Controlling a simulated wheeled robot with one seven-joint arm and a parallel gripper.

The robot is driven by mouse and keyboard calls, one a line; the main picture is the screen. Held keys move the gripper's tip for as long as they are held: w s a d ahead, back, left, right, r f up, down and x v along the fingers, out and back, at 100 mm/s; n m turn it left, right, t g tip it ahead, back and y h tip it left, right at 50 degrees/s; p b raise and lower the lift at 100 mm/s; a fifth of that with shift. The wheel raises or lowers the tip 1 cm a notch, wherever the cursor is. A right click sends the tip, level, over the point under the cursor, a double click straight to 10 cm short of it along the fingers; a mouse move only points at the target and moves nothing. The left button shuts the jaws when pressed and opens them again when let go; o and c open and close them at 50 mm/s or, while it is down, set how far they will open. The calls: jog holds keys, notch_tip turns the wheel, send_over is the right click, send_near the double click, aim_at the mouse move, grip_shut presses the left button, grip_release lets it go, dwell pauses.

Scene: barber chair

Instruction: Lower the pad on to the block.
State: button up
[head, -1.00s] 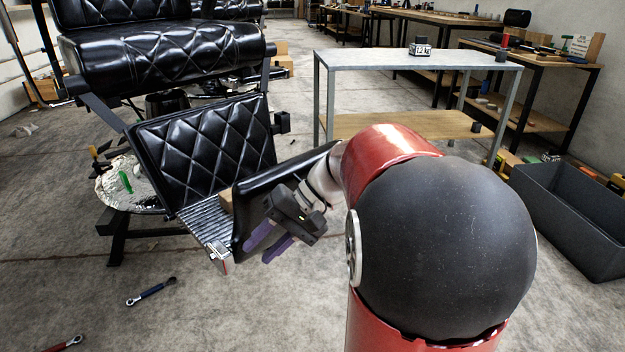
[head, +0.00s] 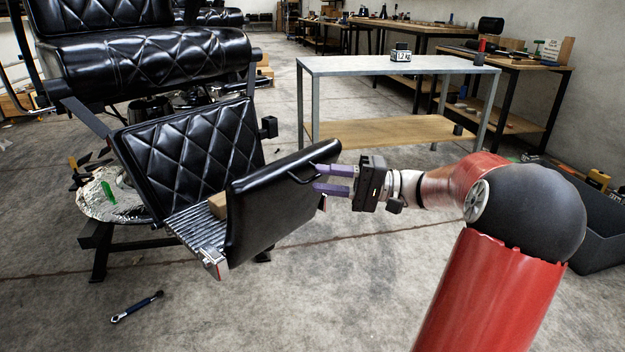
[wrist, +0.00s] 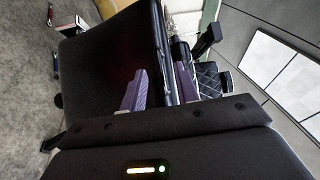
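The black pad (head: 265,215) stands tilted up along the right side of the ribbed footrest (head: 195,228).
The quilted chair leg rest (head: 190,155) rises behind the footrest. A metal-framed table (head: 400,68) stands behind my arm. A wrench (head: 137,307) lies on the floor at lower left. The floor in front of the pad is clear.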

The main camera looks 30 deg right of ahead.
aim_at(316, 178)
jog(key=shift+x, duration=1.5)
jog(key=shift+f, duration=0.1)
grip_shut()
